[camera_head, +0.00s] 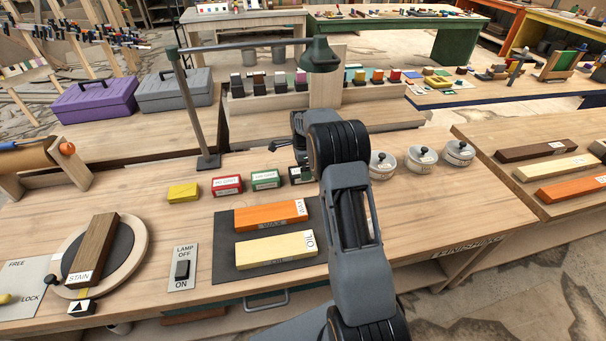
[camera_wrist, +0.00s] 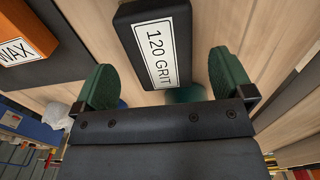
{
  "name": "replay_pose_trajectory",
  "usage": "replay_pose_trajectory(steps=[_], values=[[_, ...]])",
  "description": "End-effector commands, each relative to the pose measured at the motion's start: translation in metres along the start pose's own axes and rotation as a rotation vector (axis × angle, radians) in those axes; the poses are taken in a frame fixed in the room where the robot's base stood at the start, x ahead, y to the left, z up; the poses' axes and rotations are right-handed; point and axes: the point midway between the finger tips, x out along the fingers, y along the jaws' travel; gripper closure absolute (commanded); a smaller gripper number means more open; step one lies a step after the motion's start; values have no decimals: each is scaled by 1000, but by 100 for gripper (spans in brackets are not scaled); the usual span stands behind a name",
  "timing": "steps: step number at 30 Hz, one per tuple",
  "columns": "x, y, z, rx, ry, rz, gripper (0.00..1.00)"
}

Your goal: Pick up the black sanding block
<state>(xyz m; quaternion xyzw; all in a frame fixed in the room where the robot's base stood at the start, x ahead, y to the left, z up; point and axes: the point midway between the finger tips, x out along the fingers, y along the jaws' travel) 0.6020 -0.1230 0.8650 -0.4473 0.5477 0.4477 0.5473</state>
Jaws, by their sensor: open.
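The black sanding block (camera_wrist: 128,14) has a white label reading "120 GRIT" and lies on the wooden bench in the wrist view. In the head view the black block (camera_head: 295,176) is at the right end of a row of small blocks, partly hidden by my arm. My gripper (camera_wrist: 165,78) is open, with one green finger on each side of the block's near end in the picture. Gaps show between the block and both fingers, and nothing is held. In the head view my gripper (camera_head: 284,146) is just above and behind the block, mostly hidden by my wrist.
Green (camera_head: 265,180), red (camera_head: 227,185) and yellow (camera_head: 183,192) blocks lie left of the black one. In front, a dark mat (camera_head: 226,262) holds an orange WAX bar (camera_head: 270,215) and a pale OIL bar (camera_head: 275,249). A lamp post (camera_head: 190,110) stands behind. Round tins (camera_head: 421,158) stand to the right.

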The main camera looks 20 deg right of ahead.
Motion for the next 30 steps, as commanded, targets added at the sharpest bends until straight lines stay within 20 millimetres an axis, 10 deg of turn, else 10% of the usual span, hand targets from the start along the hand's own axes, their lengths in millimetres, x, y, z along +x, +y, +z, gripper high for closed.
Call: replay_pose_trajectory(steps=[16, 30], values=[[30, -1, 0, 0, 0, -1, 1], [29, -1, 0, 0, 0, -1, 46]])
